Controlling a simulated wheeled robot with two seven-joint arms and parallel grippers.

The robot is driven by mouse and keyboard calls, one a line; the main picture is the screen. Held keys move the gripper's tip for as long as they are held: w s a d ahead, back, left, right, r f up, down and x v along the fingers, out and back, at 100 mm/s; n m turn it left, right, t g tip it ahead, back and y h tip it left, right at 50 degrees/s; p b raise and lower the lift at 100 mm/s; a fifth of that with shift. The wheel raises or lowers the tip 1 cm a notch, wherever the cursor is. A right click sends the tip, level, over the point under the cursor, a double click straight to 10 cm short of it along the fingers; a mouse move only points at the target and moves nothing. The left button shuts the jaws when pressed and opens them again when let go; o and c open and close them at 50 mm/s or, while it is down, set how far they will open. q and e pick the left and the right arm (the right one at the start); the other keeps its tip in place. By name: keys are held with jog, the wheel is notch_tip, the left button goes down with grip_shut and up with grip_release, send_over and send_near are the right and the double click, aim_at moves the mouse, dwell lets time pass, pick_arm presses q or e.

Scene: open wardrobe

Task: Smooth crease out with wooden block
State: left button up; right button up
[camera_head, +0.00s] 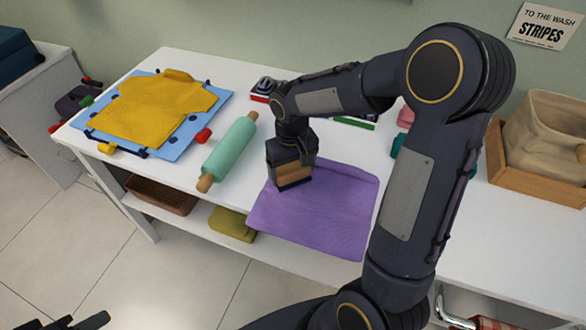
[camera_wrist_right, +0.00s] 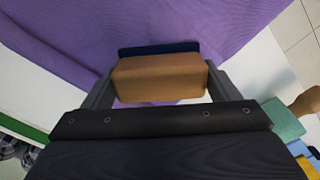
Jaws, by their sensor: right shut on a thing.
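A purple cloth (camera_head: 318,215) lies on the white table, its front edge at or over the table's front edge. My right gripper (camera_head: 293,172) is shut on a wooden block (camera_head: 294,175) with a dark underside, at the cloth's left part. In the right wrist view the block (camera_wrist_right: 160,78) sits between the two fingers (camera_wrist_right: 160,85), with the purple cloth (camera_wrist_right: 70,40) beyond it. I cannot tell whether the block touches the cloth. No clear crease shows. A dark piece at the bottom left of the head view may be my left gripper (camera_head: 80,322); its jaw state is unclear.
A teal rolling pin (camera_head: 230,147) lies left of the cloth. A yellow shirt (camera_head: 155,105) lies on a blue board (camera_head: 205,112) farther left. A wooden tray (camera_head: 540,177) with a beige bin (camera_head: 545,130) stands at right. A basket (camera_head: 160,193) is on the lower shelf.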

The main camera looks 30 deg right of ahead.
notch_tip(320, 180, up, 4)
jog(key=shift+f+p, duration=0.2)
jog(key=shift+p, duration=1)
jog(key=shift+r+p, duration=0.6)
jog(key=shift+r, duration=0.05)
jog(key=shift+r+p, duration=1.35)
jog(key=shift+r, duration=0.3)
jog(key=shift+a+f, duration=0.1)
